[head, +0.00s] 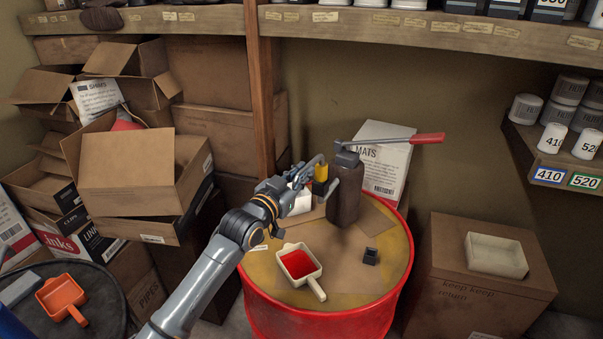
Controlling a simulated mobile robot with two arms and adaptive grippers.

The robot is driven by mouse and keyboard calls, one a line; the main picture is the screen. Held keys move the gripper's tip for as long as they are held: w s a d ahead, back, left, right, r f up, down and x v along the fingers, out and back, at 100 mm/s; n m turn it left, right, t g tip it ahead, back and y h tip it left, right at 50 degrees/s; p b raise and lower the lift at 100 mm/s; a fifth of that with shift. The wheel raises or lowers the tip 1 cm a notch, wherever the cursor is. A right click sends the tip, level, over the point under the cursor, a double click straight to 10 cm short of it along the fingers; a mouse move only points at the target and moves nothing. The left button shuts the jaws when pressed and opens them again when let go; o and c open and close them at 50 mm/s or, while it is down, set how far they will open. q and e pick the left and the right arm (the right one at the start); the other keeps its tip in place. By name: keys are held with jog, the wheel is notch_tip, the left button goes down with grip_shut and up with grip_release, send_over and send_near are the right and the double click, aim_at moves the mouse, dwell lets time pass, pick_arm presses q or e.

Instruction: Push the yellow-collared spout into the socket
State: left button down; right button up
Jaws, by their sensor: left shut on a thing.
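My left gripper (325,174) is above the back of the red drum's top, just left of the dark brown upright pump body (345,195). It is shut on the yellow-collared spout (321,173), which has a yellow upper part and a dark lower part. The spout is held upright above the drum top; its lower end is hard to make out. A small dark notched block (370,257) sits on the drum top at front right, apart from the spout; I cannot tell if it is the socket. My right gripper is not in view.
The red drum (330,322) also carries a white scoop (299,262) with red inside. A lever with a red grip (427,138) reaches right from the pump top. A MATS sheet (381,150) stands behind. Cardboard boxes (140,172) crowd the left; another box (480,290) stands right.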

pick_arm(q)
jog(key=shift+f, duration=0.4)
jog(key=c, duration=1.3)
grip_release()
jog(key=shift+o, duration=0.2)
jog(key=shift+r, duration=0.1)
jog(key=shift+s+a, duration=0.1)
